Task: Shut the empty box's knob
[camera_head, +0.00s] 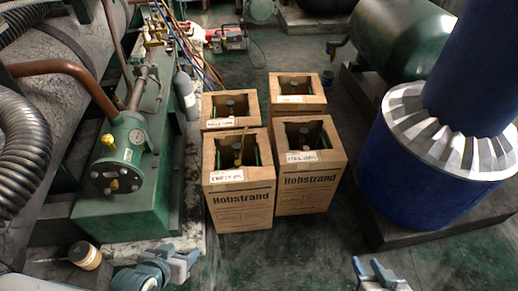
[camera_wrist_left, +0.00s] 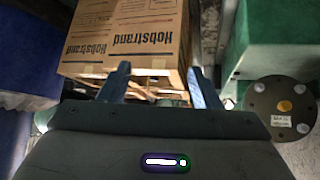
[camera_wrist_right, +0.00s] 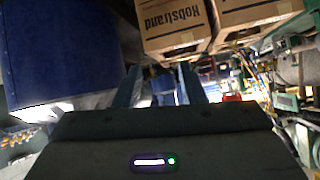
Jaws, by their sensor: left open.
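The empty box (camera_head: 240,200) is the cardboard "Hobstrand" box at front left of the box group in the head view, with a white label that appears to read "EMPTY". Its top is open, and a cylinder top with a small yellowish knob (camera_head: 237,147) shows inside; its setting cannot be told. My left gripper (camera_head: 182,258) is open and empty, low and in front of the box to its left. Cardboard boxes (camera_wrist_left: 125,40) show beyond its fingers in the left wrist view. My right gripper (camera_head: 370,268) is apart from the boxes at lower right; its fingers are spread and empty.
Another Hobstrand box (camera_head: 305,190) stands against the right side, and more stand behind. A green machine (camera_head: 140,195) with a gauge is at left. A blue column (camera_head: 430,160) stands at right. A small tub (camera_head: 85,256) is at lower left. Floor in front is clear.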

